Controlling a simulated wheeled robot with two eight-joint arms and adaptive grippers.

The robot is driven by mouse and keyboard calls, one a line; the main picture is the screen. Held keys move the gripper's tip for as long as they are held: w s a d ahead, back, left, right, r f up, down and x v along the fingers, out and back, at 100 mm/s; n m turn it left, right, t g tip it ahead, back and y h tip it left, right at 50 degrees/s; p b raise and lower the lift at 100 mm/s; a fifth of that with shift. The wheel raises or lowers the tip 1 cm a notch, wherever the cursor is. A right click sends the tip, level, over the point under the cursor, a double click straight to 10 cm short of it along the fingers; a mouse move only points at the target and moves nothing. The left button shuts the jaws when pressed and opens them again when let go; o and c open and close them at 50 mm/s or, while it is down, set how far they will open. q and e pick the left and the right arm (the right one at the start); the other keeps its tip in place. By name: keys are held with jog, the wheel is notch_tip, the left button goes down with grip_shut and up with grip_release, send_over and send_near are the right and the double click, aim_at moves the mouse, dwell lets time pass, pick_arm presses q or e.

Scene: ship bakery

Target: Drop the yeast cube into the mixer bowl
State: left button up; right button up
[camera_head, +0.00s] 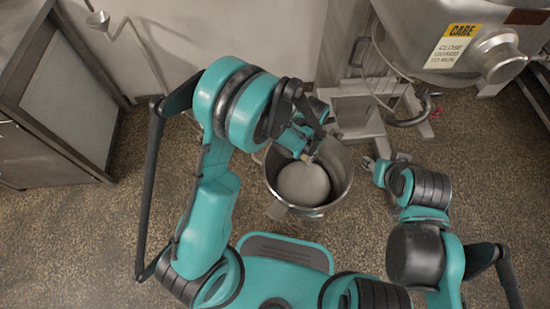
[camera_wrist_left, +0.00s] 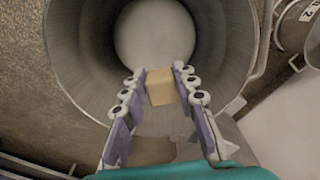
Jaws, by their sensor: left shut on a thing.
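The yeast cube (camera_wrist_left: 160,87) is a small tan block. My left gripper (camera_wrist_left: 158,84) is shut on it, with a finger on each side. In the head view the cube (camera_head: 308,158) shows small at the tip of my left gripper (camera_head: 307,155), over the far part of the bowl opening. The mixer bowl (camera_head: 339,170) is a round grey metal bowl standing low, with a pale round mass inside. In the left wrist view the bowl (camera_wrist_left: 80,65) opens beyond the cube. My right gripper (camera_head: 373,166) is right of the bowl; its fingers are too small to read.
The mixer head (camera_head: 420,35) hangs at the upper right, with a curved hook (camera_head: 412,120) below it. A grey cabinet (camera_head: 65,105) stands at the left. Speckled floor (camera_head: 90,240) is open at the lower left.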

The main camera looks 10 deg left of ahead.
pick_arm(q)
jog(key=o, duration=1.1)
jog(key=shift+o, duration=0.2)
notch_tip(320, 180, up, 12)
jog(key=shift+r, duration=0.1)
jog(key=s+a+r+n+t, duration=0.2)
jog(key=s+a+r, duration=0.3)
jog(key=a, duration=0.3)
jog(key=s+a+r+n+t, duration=0.3)
jog(key=s+a+r+t, duration=0.2)
jog(key=a, duration=0.4)
jog(key=shift+s+a+r, duration=0.2)
jog(key=shift+s+r, duration=0.2)
jog(key=shift+s, duration=0.2)
